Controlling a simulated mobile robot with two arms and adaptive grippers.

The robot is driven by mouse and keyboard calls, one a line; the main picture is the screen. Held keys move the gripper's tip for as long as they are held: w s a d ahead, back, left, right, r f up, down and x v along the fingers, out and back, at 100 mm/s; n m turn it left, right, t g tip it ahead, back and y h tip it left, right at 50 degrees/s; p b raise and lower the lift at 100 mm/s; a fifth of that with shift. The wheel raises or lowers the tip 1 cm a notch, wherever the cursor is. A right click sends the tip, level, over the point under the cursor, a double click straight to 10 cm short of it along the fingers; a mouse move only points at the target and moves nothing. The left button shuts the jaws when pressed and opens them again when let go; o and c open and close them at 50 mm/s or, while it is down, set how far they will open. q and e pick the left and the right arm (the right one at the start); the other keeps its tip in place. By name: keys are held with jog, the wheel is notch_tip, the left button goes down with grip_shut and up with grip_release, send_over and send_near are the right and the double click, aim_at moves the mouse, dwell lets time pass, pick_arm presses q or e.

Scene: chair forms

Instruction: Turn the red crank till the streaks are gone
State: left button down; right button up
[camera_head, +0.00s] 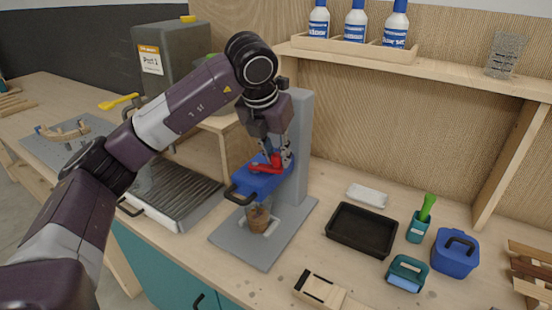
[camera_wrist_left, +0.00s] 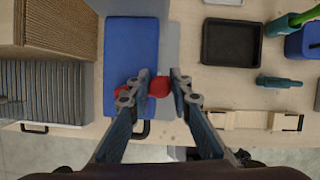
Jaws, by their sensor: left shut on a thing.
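The red crank (camera_head: 266,168) sits on top of the blue head (camera_head: 245,180) of a grey stand (camera_head: 301,135). My left gripper (camera_head: 277,157) is over the crank, shut on its red knob; in the left wrist view the knob (camera_wrist_left: 159,87) shows between the fingertips (camera_wrist_left: 160,82). A clear jar (camera_head: 258,217) with brown contents stands under the blue head on the grey base. The gripper and head hide its upper part, and I cannot make out streaks in it. My right gripper is not in view.
A black tray (camera_head: 362,229), a teal cup with a green-handled tool (camera_head: 418,228) and a blue lidded container (camera_head: 455,253) stand right of the stand. A ribbed metal drainer (camera_head: 180,196) lies left. A shelf (camera_head: 430,68) with white bottles runs above.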

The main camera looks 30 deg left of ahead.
pick_arm(q)
jog(key=shift+w+n, duration=0.15)
jog(key=shift+n, duration=0.15)
jog(key=c, duration=1.7)
grip_release()
jog(key=shift+c, duration=0.2)
jog(key=v, duration=1.2)
jog(key=shift+d, duration=0.15)
